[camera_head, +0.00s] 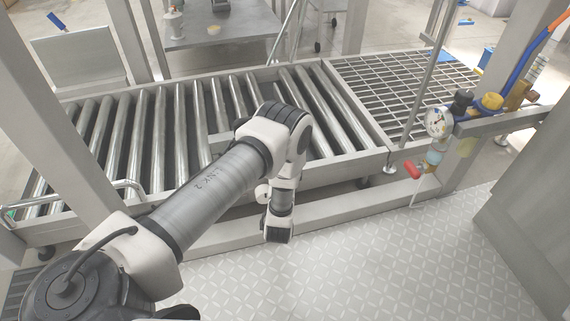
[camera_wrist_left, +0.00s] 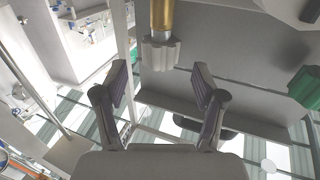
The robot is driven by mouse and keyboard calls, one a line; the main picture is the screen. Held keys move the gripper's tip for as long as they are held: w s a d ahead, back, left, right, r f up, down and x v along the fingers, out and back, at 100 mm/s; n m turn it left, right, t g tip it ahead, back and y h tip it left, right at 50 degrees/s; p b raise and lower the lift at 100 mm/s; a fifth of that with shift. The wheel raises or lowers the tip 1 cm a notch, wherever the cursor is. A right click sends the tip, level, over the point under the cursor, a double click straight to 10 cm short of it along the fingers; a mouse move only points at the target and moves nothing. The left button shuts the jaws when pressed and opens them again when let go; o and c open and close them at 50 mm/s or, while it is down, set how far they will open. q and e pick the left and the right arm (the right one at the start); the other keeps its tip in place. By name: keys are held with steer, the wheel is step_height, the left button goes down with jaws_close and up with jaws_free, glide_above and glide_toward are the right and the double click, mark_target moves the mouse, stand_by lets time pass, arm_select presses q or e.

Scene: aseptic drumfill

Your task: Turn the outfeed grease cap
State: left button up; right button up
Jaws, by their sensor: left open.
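In the left wrist view, a grey lobed cap (camera_wrist_left: 160,53) sits at the end of a brass-coloured stem (camera_wrist_left: 162,14), at the top centre. A green lobed knob (camera_wrist_left: 305,87) is at the right edge. No label shows which one is the outfeed grease cap. My left gripper (camera_wrist_left: 160,84) is open and empty. Its fingers are spread to the left and right, below the cap in the picture, with no visible contact. In the head view my left arm reaches over the conveyor's front edge, and its fingers cannot be made out. My right gripper is not in view.
A roller conveyor (camera_head: 172,180) runs across the head view, with a grating (camera_head: 400,85) at its right. A pressure gauge (camera_head: 438,122) and a red-handled valve (camera_head: 413,169) are on the right post. A grey panel (camera_wrist_left: 235,65) lies behind the cap. Patterned floor (camera_head: 380,260) is clear in front.

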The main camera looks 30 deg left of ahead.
arm_select(q)
steer(key=x, duration=0.3)
steer(key=shift+b, duration=0.4)
steer(key=c, duration=1.1)
steer(key=shift+a+r+m+h+p, duration=0.2)
steer(key=shift+r+m+h+p, duration=0.15)
steer(key=shift+p, duration=0.2)
steer(key=m+h+p, duration=0.1)
steer(key=t+h+p, duration=0.1)
steer(key=shift+s+a+m+t+h, duration=0.1)
steer(key=shift+a+m+t+h, duration=0.1)
steer(key=shift+m+t+h, duration=0.15)
steer(key=m+h+p, duration=0.1)
steer(key=h, duration=0.1)
steer(key=shift+a+f+m+t+h+p, duration=0.1)
steer(key=shift+m+t+h+p, duration=0.2)
steer(key=shift+m+h, duration=0.1)
steer(key=shift+f+m+h, duration=0.15)
steer(key=shift+m+h, duration=0.15)
steer(key=shift+h, duration=0.2)
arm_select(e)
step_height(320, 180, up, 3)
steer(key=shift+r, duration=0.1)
